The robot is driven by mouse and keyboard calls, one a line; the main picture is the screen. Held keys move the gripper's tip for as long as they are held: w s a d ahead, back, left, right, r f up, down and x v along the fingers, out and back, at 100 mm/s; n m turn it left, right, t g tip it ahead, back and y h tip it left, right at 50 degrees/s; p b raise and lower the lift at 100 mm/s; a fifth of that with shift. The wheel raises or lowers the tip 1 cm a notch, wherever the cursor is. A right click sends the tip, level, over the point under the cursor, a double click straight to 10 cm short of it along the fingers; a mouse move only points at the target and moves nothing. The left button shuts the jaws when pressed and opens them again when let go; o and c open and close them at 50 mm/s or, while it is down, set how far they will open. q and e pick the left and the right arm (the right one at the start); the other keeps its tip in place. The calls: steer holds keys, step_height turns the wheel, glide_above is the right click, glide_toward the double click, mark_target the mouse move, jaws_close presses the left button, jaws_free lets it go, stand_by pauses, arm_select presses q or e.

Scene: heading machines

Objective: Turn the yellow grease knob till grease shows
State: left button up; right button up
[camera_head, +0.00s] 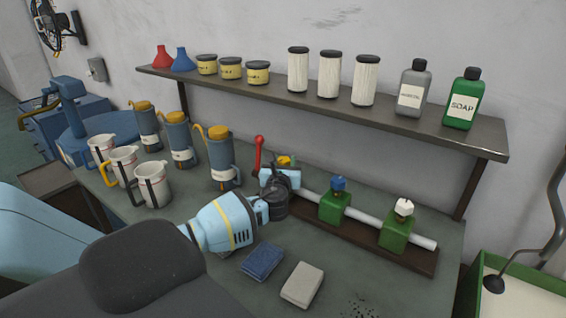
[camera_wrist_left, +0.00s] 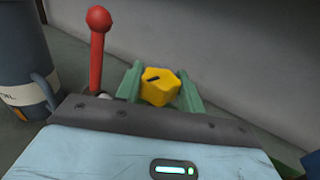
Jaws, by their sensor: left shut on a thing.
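The yellow grease knob (camera_wrist_left: 160,87) sits between the two green fingers of my left gripper (camera_wrist_left: 160,88) in the left wrist view. The gripper is shut on it. A dark slot mark shows on the knob's top. In the head view the knob (camera_head: 286,161) shows as a small yellow patch at the left end of the pipe, behind my left gripper (camera_head: 284,172). A red lever (camera_head: 259,156) stands just left of the knob and also shows in the left wrist view (camera_wrist_left: 98,50). No grease is visible. My right gripper is not in view.
Green blocks with a blue knob (camera_head: 339,184) and a white knob (camera_head: 404,207) sit along the pipe (camera_head: 370,221). Oil cans (camera_head: 222,166) and jugs (camera_head: 153,186) stand to the left. A shelf (camera_head: 400,110) runs above.

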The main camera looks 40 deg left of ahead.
arm_select(q)
steer(key=shift+n+g+y, duration=0.5)
steer(key=shift+g+y, duration=0.1)
steer(key=shift+y, duration=0.2)
steer(key=o, duration=1)
steer(key=shift+s, duration=0.1)
steer(key=shift+s+d, duration=0.45)
steer(key=v, duration=0.6)
steer(key=shift+s, duration=0.2)
